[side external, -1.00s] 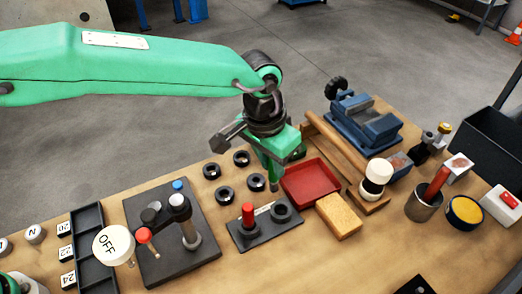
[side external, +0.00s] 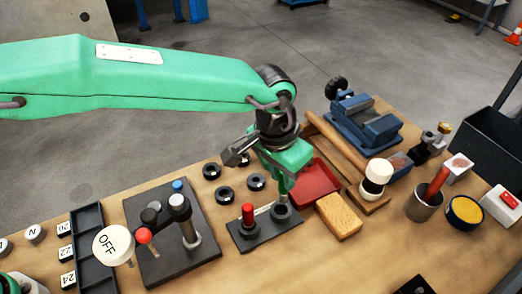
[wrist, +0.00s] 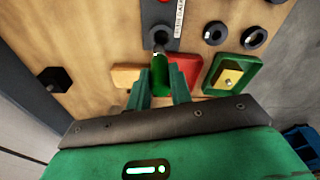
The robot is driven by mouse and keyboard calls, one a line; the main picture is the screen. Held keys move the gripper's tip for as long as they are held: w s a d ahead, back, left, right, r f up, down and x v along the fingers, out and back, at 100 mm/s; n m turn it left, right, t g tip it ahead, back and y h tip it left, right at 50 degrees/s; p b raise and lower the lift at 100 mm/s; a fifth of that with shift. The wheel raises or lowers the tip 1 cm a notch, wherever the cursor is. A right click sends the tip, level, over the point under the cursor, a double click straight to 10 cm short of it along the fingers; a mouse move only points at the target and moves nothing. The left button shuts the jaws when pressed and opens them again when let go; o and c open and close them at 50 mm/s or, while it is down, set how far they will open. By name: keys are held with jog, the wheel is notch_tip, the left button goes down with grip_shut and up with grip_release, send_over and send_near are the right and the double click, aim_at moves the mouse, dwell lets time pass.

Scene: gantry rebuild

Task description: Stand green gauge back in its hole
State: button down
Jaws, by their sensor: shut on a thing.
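My gripper (side external: 283,178) is shut on the green gauge (wrist: 160,74), which points away from the wrist camera between the two fingers. In the side view the green gauge (side external: 282,188) shows as a short green piece below the fingers, above the empty dark ring hole (side external: 281,211) of the black holder plate (side external: 264,231). In the wrist view the gauge's far end is at the near edge of that hole (wrist: 160,39). I cannot tell whether its tip has entered. The red gauge (side external: 248,214) stands in the plate's other hole.
A red tray (side external: 318,184) and a tan block (side external: 339,215) lie right of the plate. Several black rings (side external: 224,194) lie behind it. A black base with posts (side external: 153,255) stands to the left. A green tray with a yellow block (wrist: 230,77) shows in the wrist view.

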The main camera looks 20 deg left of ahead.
aim_at(281, 192)
jog(key=shift+f, duration=3.1)
dwell(0.3)
jog(key=c, duration=1.2)
grip_release()
jog(key=shift+s+a+r, duration=0.1)
jog(key=shift+a+r, duration=0.05)
jog(key=shift+r, duration=1.15)
jog(key=shift+s+a+r, duration=0.1)
jog(key=shift+s+r, duration=0.05)
jog(key=shift+r, duration=1.1)
jog(key=shift+s+a+r, duration=0.1)
jog(key=shift+a+r, duration=0.05)
jog(key=shift+r, duration=1.15)
